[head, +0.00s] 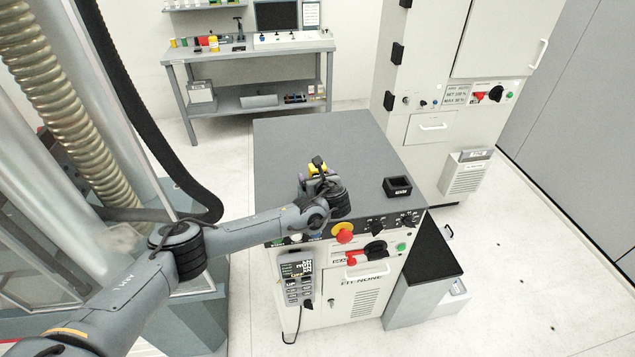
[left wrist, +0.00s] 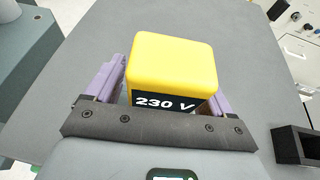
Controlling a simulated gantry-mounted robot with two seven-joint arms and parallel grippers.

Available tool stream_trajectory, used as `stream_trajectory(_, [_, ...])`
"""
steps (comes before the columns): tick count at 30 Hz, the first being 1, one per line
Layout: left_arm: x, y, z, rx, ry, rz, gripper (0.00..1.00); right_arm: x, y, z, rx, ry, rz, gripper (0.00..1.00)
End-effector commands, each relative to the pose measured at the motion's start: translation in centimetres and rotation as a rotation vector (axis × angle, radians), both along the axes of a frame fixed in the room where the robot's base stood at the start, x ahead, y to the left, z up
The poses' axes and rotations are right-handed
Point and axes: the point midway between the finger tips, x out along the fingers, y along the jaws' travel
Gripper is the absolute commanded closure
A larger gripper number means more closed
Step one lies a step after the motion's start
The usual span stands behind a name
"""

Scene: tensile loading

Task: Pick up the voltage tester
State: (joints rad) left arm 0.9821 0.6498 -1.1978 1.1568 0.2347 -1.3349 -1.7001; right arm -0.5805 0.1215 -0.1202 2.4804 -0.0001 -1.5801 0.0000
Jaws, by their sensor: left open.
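The voltage tester (left wrist: 170,72) is a yellow block with a black band marked "230 V". In the left wrist view it stands between the two purple fingers of my left gripper (left wrist: 165,88), which is open around it. In the head view only a bit of the yellow tester (head: 317,169) shows past my left gripper (head: 312,180), above the dark top of the cabinet. My wrist hides most of the tester there. Its contact with the fingers cannot be made out. My right gripper is not in view.
The cabinet's dark top (head: 300,135) is mostly clear. A small black open box (head: 397,187) sits near its right front edge. Knobs and a red-yellow emergency button (head: 343,233) line the front. A workbench (head: 250,50) stands behind, and a tall cabinet (head: 430,100) at the right.

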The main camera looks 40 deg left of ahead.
Motion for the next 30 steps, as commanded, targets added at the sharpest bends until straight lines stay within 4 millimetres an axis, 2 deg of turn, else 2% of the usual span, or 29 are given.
stream_trajectory(2, [0.0, 0.0, 0.0, 0.000, 0.000, 0.000, 0.17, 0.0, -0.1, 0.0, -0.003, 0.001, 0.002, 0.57])
stream_trajectory(12, [0.0, 0.0, 0.0, 0.000, 0.000, 0.001, 0.69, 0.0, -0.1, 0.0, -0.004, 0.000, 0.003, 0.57])
stream_trajectory(15, [0.0, 0.0, 0.1, 0.000, 0.000, 0.001, 0.82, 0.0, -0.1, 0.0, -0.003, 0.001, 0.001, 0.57])
stream_trajectory(24, [0.0, 0.0, 0.2, 0.000, -0.001, 0.001, 0.82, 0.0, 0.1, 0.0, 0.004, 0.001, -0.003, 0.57])
stream_trajectory(30, [0.0, 0.1, 1.4, -0.001, -0.003, 0.002, 0.82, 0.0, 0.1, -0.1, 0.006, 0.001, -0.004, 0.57])
